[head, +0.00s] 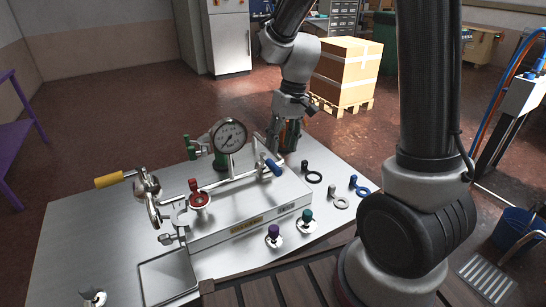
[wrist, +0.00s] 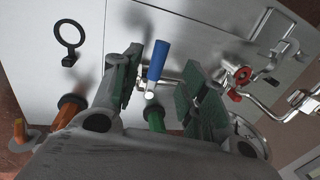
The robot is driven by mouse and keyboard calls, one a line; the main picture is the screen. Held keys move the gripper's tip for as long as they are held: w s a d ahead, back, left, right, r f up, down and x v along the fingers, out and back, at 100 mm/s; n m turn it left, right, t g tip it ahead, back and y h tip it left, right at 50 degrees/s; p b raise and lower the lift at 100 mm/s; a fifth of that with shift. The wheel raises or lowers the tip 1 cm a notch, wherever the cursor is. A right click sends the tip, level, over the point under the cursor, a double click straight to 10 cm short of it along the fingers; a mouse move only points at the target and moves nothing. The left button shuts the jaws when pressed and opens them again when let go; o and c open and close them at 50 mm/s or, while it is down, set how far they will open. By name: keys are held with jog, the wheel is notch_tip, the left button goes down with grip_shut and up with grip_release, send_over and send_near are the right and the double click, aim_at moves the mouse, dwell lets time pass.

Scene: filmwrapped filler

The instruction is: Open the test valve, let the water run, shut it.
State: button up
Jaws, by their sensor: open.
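The valve rig (head: 250,205) is a metal block with pipes and a round gauge (head: 229,135). A blue-handled lever (head: 270,165) stands at its right end, a red handwheel (head: 197,195) at its left, and a yellow-handled lever (head: 110,180) beyond. Which is the test valve I cannot tell. My gripper (head: 285,138) is open and empty, just behind the blue lever. In the wrist view the blue handle (wrist: 158,60) lies between the fingers in the picture, with no visible contact. The red wheel (wrist: 238,76) is to the right. I see no running water.
An open metal tray (head: 168,278) sits at the front left of the table. Purple (head: 273,232) and teal (head: 306,216) knobs stand in front of the rig. Ring-shaped parts lie on the right. In the wrist view green (wrist: 155,119) and orange (wrist: 66,112) handles are near the gripper.

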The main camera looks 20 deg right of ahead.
aim_at(277, 167)
jog(key=f, duration=0.2)
jog(key=a+f, duration=0.1)
jog(key=f, duration=0.4)
jog(key=shift+s+a+f, duration=0.2)
jog(key=shift+s+f, duration=0.05)
jog(key=shift+f, duration=0.05)
grip_shut()
